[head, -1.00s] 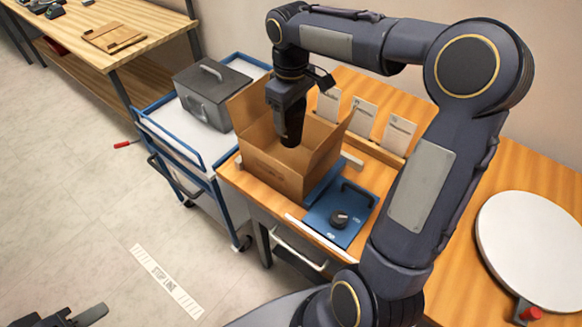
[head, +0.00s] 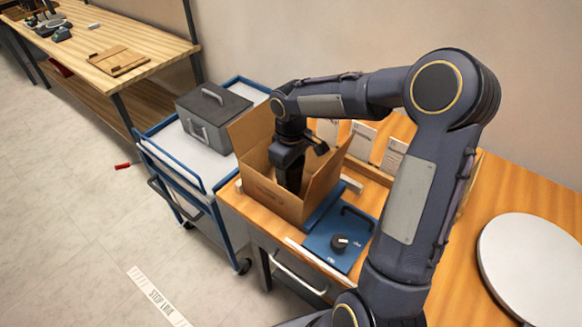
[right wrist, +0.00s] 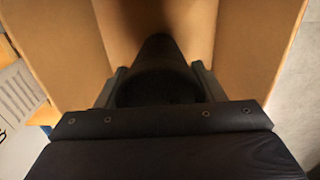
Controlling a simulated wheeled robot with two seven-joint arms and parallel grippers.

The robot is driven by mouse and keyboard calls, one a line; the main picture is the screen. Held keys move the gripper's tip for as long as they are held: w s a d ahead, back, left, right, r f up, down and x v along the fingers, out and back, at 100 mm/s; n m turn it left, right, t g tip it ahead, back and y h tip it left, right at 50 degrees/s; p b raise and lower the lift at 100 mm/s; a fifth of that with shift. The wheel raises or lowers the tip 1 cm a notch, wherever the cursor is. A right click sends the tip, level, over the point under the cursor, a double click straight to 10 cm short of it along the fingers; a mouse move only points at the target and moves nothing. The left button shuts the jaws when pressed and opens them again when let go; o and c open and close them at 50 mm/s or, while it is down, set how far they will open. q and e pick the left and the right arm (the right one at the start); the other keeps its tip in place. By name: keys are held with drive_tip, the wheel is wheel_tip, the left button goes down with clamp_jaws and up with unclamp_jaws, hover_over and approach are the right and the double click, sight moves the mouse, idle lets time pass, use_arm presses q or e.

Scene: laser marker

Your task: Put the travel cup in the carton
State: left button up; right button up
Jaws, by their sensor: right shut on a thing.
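The open cardboard carton (head: 270,196) stands on the wooden bench with its flaps up. My right gripper (head: 290,186) reaches down into it from above, its lower part inside the walls. In the right wrist view the fingers (right wrist: 157,88) are shut on the dark travel cup (right wrist: 160,60), with the carton's brown walls (right wrist: 65,50) around it. In the head view the cup is mostly hidden by the gripper and the carton. Whether the cup touches the carton's floor cannot be told. My left gripper is out of view.
A blue panel with a black knob (head: 339,242) lies in front of the carton. White cards (head: 393,154) stand behind it. A blue cart (head: 170,150) with a grey metal case (head: 213,115) is at left. A round white plate (head: 535,265) is at right.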

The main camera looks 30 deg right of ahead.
drive_tip(key=shift+f, duration=0.2)
drive_tip(key=o, duration=0.7)
drive_tip(key=shift+r, duration=0.25)
wheel_tip(320, 180, up, 12)
drive_tip(key=shift+f, duration=0.1)
